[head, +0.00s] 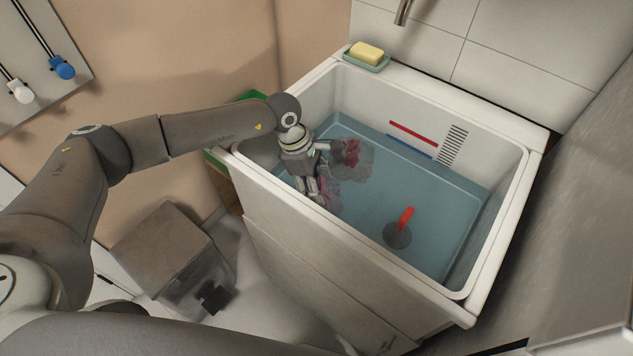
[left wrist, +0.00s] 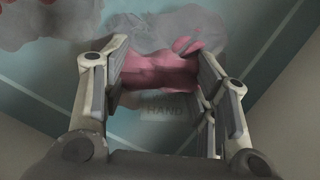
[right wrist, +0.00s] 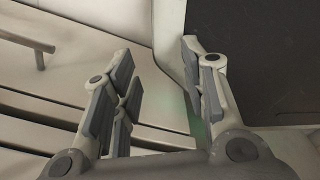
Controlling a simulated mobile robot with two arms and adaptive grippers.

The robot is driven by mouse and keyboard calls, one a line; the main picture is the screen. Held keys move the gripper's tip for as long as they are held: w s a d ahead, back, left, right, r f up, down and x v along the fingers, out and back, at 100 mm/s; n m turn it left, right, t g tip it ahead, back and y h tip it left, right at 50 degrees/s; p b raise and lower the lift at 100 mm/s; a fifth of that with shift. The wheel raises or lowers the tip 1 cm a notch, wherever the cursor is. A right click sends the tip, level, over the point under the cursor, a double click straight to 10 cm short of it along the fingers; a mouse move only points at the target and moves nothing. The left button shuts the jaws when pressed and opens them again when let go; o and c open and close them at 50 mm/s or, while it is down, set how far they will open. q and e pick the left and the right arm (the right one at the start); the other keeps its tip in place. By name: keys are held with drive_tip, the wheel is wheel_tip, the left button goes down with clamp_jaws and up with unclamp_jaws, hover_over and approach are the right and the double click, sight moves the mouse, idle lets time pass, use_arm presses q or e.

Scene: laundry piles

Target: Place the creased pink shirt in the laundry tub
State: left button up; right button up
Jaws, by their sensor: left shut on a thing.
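The creased pink shirt (left wrist: 160,70) is between the fingers of my left gripper (left wrist: 158,62), which is shut on it. In the head view, my left gripper (head: 312,192) reaches down inside the white laundry tub (head: 290,222), near its left wall. Some of the pink cloth (head: 331,190) shows beside the fingers, low in the tub; I cannot tell whether it touches the bottom. My right gripper (right wrist: 158,75) shows in the right wrist view, open and empty, beside pale panels and a dark surface.
A red and grey garment (head: 350,154) lies in the tub's blue bottom area. A drain with a red handle (head: 406,218) is to the right. Yellow soap (head: 367,53) sits on a dish on the back rim, below a tap (head: 403,12). A grey box (head: 160,245) stands on the floor.

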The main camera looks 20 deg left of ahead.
use_arm(q)
drive_tip(key=shift+f, duration=0.1)
drive_tip(key=o, duration=1.1)
drive_tip(key=shift+r, duration=0.35)
drive_tip(key=p+v, duration=0.6)
drive_tip(key=v, duration=0.5)
drive_tip(key=shift+a+r, duration=0.15)
drive_tip(key=shift+r, duration=0.15)
